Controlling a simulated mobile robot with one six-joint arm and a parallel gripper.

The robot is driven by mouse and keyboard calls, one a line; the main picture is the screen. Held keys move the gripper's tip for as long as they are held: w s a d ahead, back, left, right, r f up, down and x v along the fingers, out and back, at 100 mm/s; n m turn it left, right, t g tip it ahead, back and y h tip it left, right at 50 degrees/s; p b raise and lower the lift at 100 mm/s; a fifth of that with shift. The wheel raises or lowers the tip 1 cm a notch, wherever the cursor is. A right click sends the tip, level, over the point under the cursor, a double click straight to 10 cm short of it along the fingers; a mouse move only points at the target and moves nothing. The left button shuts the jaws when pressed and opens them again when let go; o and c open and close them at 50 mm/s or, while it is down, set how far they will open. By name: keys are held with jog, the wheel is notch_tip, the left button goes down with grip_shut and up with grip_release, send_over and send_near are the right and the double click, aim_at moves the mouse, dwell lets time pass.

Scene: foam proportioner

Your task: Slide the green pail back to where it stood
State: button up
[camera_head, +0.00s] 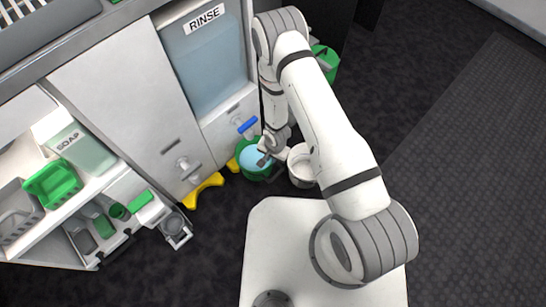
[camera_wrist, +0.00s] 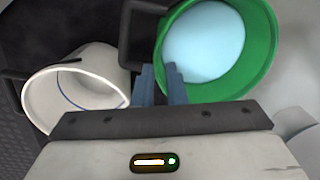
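The green pail (camera_head: 243,170), holding pale blue liquid, stands on the dark floor in front of the rinse cabinet in the head view. It fills the upper right of the wrist view (camera_wrist: 262,50). A dark handle loop (camera_wrist: 126,45) shows at its left side. My gripper (camera_wrist: 160,70) is at the pail's left rim, its two blue-grey fingers close together with a narrow gap. Whether they pinch the rim or handle I cannot tell. In the head view my gripper (camera_head: 264,158) is over the pail, partly covered by my wrist.
A white bucket (camera_head: 301,178) stands close to the pail's right; it also shows in the wrist view (camera_wrist: 35,105). The rinse tank (camera_head: 208,65) with a blue tap (camera_head: 247,125) is behind. Yellow floor pieces (camera_head: 203,190) lie left. A green container (camera_head: 326,62) stands farther back. Floor at far right is clear.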

aim_at(270, 165)
jog(key=f+b, duration=0.1)
jog(key=f, duration=0.1)
jog(key=f+b, duration=0.1)
jog(key=f, duration=0.4)
jog(key=shift+w+a+f+b, duration=0.15)
jog(key=shift+a+b, duration=0.15)
jog(key=shift+b, duration=0.1)
jog(key=shift+c, duration=0.3)
grip_shut()
dwell(0.7)
jog(key=shift+d, duration=0.1)
